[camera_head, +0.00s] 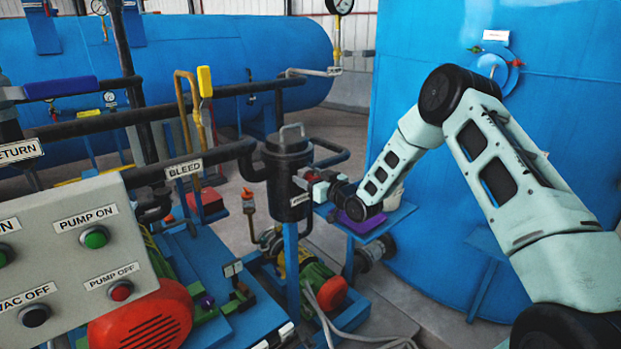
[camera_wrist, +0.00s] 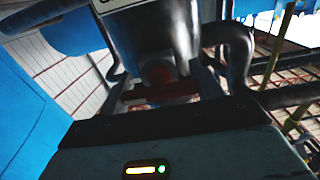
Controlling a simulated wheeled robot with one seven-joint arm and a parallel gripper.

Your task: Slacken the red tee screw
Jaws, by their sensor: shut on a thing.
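The red tee screw shows in the wrist view as a dark red crossbar (camera_wrist: 160,92) with a round red part behind it, on the front of a dark canister. My gripper (camera_wrist: 163,98) is shut on the crossbar, with a finger on each side. In the head view, my gripper (camera_head: 312,182) is at the right side of the black canister (camera_head: 288,160), and a little red (camera_head: 313,177) shows there. The screw is mostly hidden by my gripper in that view, and its turn angle cannot be told.
Black pipes (camera_head: 225,152) run to the canister from the left. A grey control panel (camera_head: 78,262) with several buttons stands front left. A large blue tank (camera_head: 440,120) stands close behind my arm on the right. A yellow-handled lever (camera_head: 204,82) rises left of the canister.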

